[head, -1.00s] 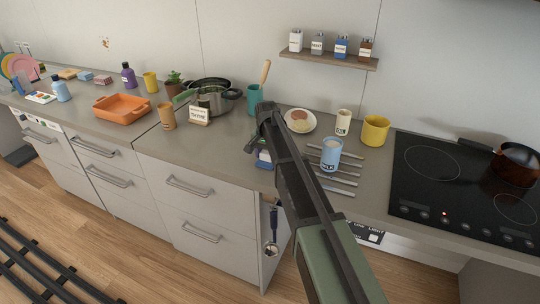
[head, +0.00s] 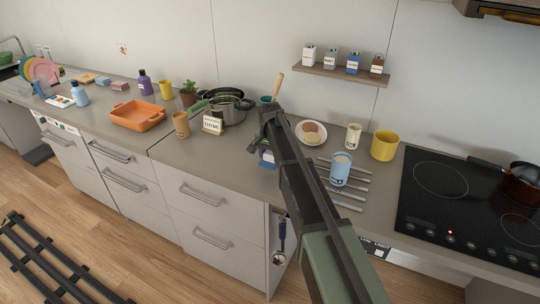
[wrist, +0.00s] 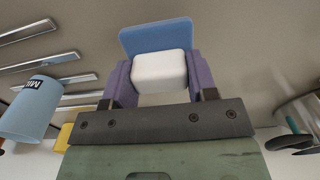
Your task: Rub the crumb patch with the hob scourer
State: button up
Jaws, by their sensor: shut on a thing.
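My gripper (head: 262,148) is above the counter (head: 235,160), near its front edge. In the wrist view my gripper (wrist: 158,78) is shut on the hob scourer, a white block (wrist: 158,70) with a flat blue pad (wrist: 155,36) on its far side. In the head view only a small blue and white part of the scourer (head: 267,158) shows beneath the arm. A small patch of brown specks (head: 123,48) on the wall at the upper left looks like the crumb patch. It is far from my gripper.
A pot (head: 235,108), thyme sign (head: 213,123) and tan cup (head: 181,125) stand left of my gripper. A blue mug (head: 341,170), cutlery, plate (head: 311,140) and yellow mug (head: 384,146) stand right. An orange dish (head: 138,117) stands further left. A spice shelf (head: 345,75) hangs above.

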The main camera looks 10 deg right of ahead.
jog(key=shift+r, duration=0.6)
notch_tip(320, 180, up, 3)
jog(key=p, duration=0.3)
jog(key=shift+r, duration=0.1)
